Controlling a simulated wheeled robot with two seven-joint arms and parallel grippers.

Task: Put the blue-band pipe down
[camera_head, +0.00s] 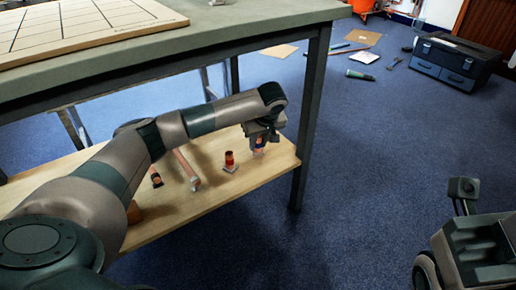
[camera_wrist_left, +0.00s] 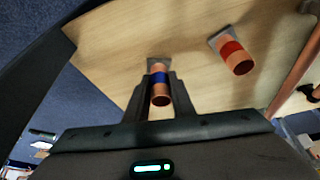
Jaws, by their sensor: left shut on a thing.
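My left gripper (camera_head: 262,139) is low over the wooden shelf under the table, near its right end. In the left wrist view the gripper (camera_wrist_left: 160,84) is shut on the blue-band pipe (camera_wrist_left: 160,96), a short copper tube with a blue ring, one finger on each side. A small grey square plate (camera_wrist_left: 155,62) shows at the pipe's far end; I cannot tell whether they touch. In the head view the gripper partly hides the pipe (camera_head: 260,142).
A red-band pipe (camera_head: 229,160) stands on a grey square plate beside the gripper, also seen in the wrist view (camera_wrist_left: 236,56). A longer copper pipe (camera_head: 187,168) and a dark-banded piece (camera_head: 156,179) are further left. A table leg (camera_head: 312,115) stands close right.

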